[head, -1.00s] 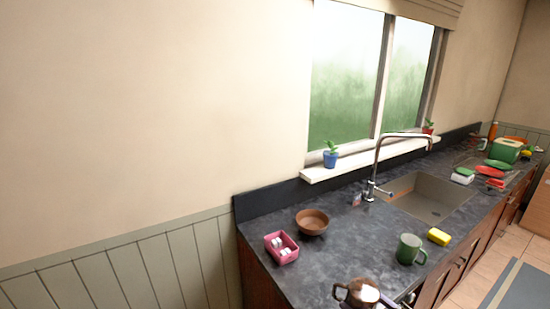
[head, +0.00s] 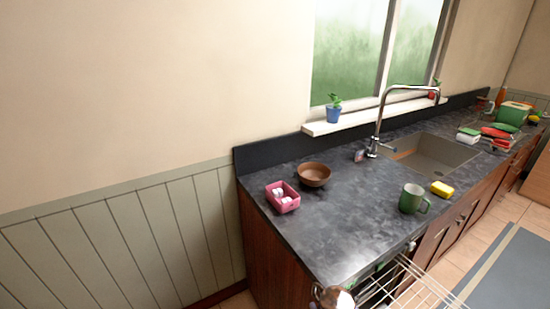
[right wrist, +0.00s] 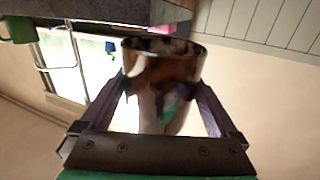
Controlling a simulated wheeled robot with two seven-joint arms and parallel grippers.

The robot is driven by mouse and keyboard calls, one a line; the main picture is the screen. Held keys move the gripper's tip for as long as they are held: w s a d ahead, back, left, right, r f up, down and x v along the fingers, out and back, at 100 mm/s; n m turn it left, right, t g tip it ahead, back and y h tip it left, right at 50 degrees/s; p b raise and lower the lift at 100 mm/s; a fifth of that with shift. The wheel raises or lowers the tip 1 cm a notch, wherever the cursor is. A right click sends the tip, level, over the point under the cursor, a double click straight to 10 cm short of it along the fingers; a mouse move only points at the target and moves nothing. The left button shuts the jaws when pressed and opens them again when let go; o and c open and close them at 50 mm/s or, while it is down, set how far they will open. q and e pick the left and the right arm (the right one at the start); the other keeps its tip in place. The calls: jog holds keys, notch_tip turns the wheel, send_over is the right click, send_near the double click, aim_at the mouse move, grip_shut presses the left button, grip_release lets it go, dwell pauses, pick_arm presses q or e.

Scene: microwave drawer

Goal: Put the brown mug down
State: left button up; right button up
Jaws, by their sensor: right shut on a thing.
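The brown mug (head: 338,298) shows at the bottom edge of the head view, in front of the counter's near corner, mostly cut off. In the right wrist view the shiny brown mug (right wrist: 165,75) stands between the two fingers of my right gripper (right wrist: 158,103), which is shut on it. The dark counter (head: 315,235) has a bare stretch behind the mug. The counter's edge also shows in the right wrist view (right wrist: 90,14). My left gripper is in neither view.
A green mug (head: 411,198), yellow sponge (head: 442,189), brown bowl (head: 314,174) and pink container (head: 282,197) stand on the counter. The sink (head: 435,155) and faucet (head: 378,120) lie behind. A wire rack (head: 415,287) juts out below the front edge.

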jog(key=s+d+f+m+h, duration=0.1)
jog(key=s+d+f+m+h+b, duration=0.1)
jog(key=f+h, duration=0.1)
jog(key=shift+s+d+b, duration=0.2)
jog(key=shift+d+b, duration=0.1)
jog(key=shift+d, duration=0.1)
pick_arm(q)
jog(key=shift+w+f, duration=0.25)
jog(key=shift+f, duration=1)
pick_arm(e)
jog(key=shift+s+d+r+h, duration=0.2)
jog(key=shift+d+h, duration=0.15)
jog(key=shift+h, duration=0.05)
jog(key=shift+r, duration=0.1)
